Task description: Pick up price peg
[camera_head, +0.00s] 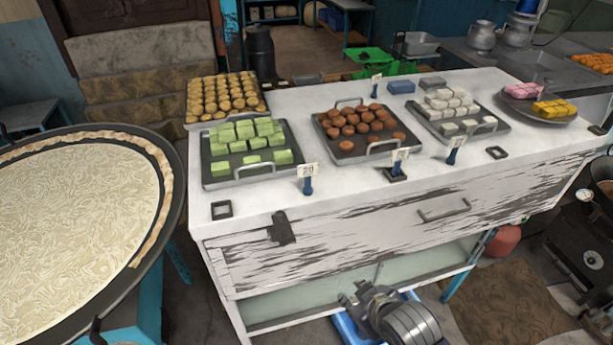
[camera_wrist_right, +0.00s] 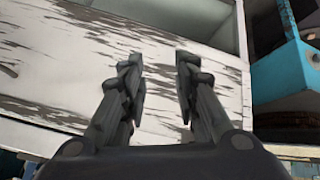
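A price peg (camera_head: 308,180) with a blue body and a white card reading 20 stands on the white counter, in front of the tray of green sweets. A second price peg (camera_head: 400,160) stands at a dark square holder in front of the brown sweets. A third price peg (camera_head: 454,151) is to its right, and another price peg (camera_head: 376,85) is at the back. My right gripper (camera_head: 354,293) is low in front of the counter, below the drawer. In the right wrist view the gripper (camera_wrist_right: 160,72) is open and empty, facing white worn wood. My left gripper is out of view.
The counter (camera_head: 350,190) has a drawer handle (camera_head: 444,211) on its front and a shelf below. Empty dark square frames (camera_head: 221,210) (camera_head: 497,152) lie near its front edge. Metal trays of sweets fill its top. A large round pan (camera_head: 80,220) stands at left.

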